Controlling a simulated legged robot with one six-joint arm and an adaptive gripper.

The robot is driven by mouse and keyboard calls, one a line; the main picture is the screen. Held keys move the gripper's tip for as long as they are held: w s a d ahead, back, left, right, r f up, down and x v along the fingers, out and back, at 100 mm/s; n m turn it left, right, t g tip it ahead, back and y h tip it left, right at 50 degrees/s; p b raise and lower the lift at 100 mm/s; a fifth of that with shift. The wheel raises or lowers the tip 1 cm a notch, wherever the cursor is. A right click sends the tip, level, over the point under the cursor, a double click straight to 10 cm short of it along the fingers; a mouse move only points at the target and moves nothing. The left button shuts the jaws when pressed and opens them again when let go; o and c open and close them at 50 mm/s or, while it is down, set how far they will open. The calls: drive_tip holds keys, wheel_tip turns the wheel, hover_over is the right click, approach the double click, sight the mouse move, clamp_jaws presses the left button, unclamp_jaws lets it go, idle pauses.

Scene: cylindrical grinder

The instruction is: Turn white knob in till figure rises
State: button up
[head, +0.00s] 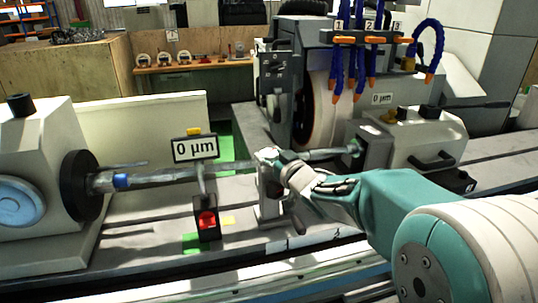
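My gripper (284,167) reaches in from the right to a pale upright rest (270,207) beside the long metal shaft. The fingers are small and overlap the rest's top, so I cannot tell how far they are open or what they touch. I cannot make out a white knob clearly; my gripper may cover it. A gauge display (195,149) left of my gripper reads 0 µm.
The shaft (150,178) runs from the chuck (82,185) at the left to the tailstock (378,150). A black stand with a red button (207,220) stands close left of my gripper. The grinding wheel (312,105) and blue hoses (337,60) are behind.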

drive_tip(key=shift+m+t+h, duration=0.4)
drive_tip(key=shift+m+h, duration=0.2)
drive_tip(key=shift+h, duration=0.1)
drive_tip(key=shift+a+m+t+h, duration=0.1)
drive_tip(key=shift+m+t+h, duration=0.75)
drive_tip(key=shift+h, duration=0.75)
drive_tip(key=shift+m+t+h, duration=0.35)
drive_tip(key=shift+m+h, duration=1.3)
drive_tip(key=shift+h, duration=0.65)
drive_tip(key=shift+r+m+h, duration=0.1)
drive_tip(key=shift+m+h, duration=0.3)
drive_tip(key=shift+h, duration=0.2)
drive_tip(key=o, duration=1.2)
drive_tip(key=shift+c, duration=0.2)
drive_tip(key=s, duration=1.2)
